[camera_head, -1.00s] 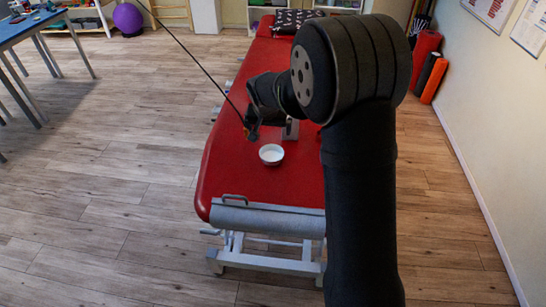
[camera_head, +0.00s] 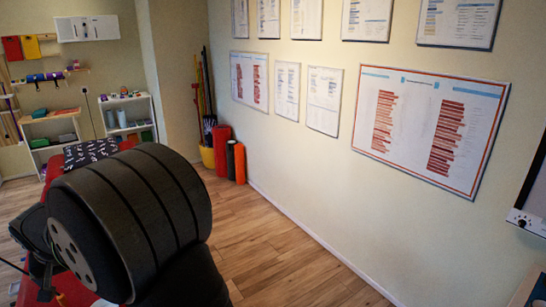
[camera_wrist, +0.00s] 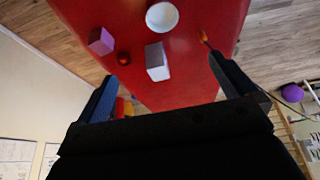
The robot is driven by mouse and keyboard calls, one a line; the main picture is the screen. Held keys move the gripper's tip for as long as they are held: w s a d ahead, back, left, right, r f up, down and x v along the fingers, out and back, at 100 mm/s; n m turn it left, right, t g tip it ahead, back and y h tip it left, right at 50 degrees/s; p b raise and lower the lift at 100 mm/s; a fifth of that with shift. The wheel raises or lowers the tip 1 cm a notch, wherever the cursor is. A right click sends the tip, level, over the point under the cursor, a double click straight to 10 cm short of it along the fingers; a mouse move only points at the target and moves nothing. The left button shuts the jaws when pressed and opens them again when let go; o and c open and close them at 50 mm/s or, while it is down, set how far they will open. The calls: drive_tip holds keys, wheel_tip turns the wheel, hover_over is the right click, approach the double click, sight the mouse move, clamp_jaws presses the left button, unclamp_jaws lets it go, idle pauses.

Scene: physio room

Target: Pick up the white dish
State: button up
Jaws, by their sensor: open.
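The white dish (camera_wrist: 162,17) sits on the red treatment table (camera_wrist: 185,75), at the top edge of the wrist view. My gripper (camera_wrist: 160,75) is open and empty, its two fingers spread apart below the dish in that view, not touching it. In the head view my dark arm covers most of the table, and only a small white sliver at the bottom edge may be the dish.
Near the dish are a grey-white block (camera_wrist: 157,62), a purple block (camera_wrist: 101,41), a dark red round thing (camera_wrist: 123,58) and a small orange thing (camera_wrist: 204,37). Upright rolls (camera_head: 231,158) stand by the wall. The wooden floor (camera_head: 265,250) beside them is clear.

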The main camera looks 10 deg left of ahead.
idle(0.8)
drive_tip(key=w+a+f+m+g, duration=0.1)
drive_tip(key=w+f+m, duration=0.25)
drive_tip(key=m, duration=0.55)
drive_tip(key=w+a+f+m+g+y, duration=0.1)
drive_tip(key=w+f+m, duration=0.2)
drive_tip(key=f+m, duration=0.35)
drive_tip(key=w+a+f+m+g, duration=0.1)
drive_tip(key=w+f+m+g, duration=0.15)
drive_tip(key=m, duration=0.75)
drive_tip(key=shift+t, duration=0.45)
drive_tip(key=x, duration=1.2)
drive_tip(key=shift+w+f, duration=0.1)
drive_tip(key=shift+w, duration=0.1)
drive_tip(key=shift+x, duration=2.65)
drive_tip(key=shift+w, duration=0.15)
